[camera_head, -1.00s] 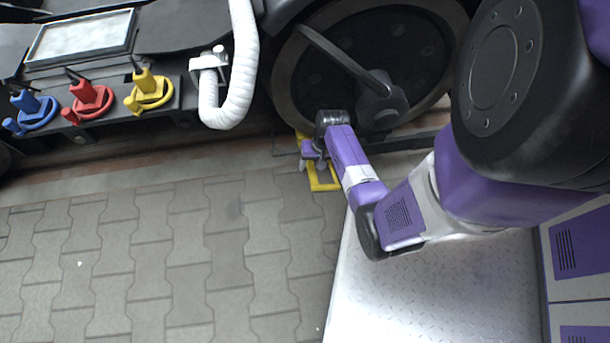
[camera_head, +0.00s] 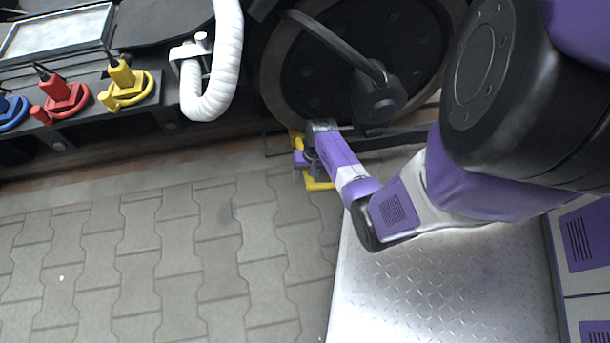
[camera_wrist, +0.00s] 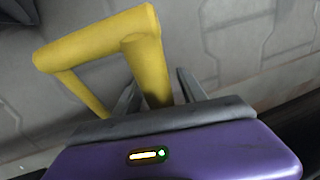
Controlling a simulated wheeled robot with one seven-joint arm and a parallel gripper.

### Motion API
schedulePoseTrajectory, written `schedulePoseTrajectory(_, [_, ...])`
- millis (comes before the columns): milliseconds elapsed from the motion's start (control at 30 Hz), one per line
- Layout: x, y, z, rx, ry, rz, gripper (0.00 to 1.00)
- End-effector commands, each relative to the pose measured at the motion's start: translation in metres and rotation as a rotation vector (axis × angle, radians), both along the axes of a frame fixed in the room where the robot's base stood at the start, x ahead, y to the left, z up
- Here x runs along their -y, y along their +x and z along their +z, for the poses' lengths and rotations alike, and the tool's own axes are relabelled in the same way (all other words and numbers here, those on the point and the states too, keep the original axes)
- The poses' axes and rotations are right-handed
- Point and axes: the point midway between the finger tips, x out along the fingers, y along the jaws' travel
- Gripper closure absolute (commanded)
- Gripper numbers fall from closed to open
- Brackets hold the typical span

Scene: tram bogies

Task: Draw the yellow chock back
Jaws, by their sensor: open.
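The yellow chock (camera_head: 320,185) is by the foot of the large dark wheel (camera_head: 290,85) in the head view, partly hidden behind my gripper and arm. In the wrist view a yellow bar handle (camera_wrist: 100,38) of the chock shows, bent like a frame. My gripper (camera_wrist: 155,90) is open, with one finger on each side of one yellow bar. I cannot tell whether either finger touches it. In the head view my gripper (camera_head: 304,168) is small and overlaps the chock.
Blue (camera_head: 12,112), red (camera_head: 62,97) and yellow (camera_head: 125,86) ringed plugs sit on the vehicle's side at upper left. A thick white hose (camera_head: 228,55) hangs between them and the wheel. Grey paving (camera_head: 150,250) at lower left is clear.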

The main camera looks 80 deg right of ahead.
Motion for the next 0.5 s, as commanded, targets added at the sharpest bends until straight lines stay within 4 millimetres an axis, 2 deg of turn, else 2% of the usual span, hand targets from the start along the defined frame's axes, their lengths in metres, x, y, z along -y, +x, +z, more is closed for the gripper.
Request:
schedulePoseTrajectory(133, [0.0002, 0.0001, 0.0005, 0.000, 0.000, 0.000, 0.51])
schedulePoseTrajectory(167, [0.0001, 0.0000, 0.0005, 0.000, 0.000, 0.000, 0.55])
schedulePoseTrajectory(400, [0.0002, 0.0001, 0.0005, 0.000, -0.001, 0.000, 1.00])
schedulePoseTrajectory(500, [0.0002, 0.0001, 0.0005, 0.000, -0.001, 0.000, 1.00])
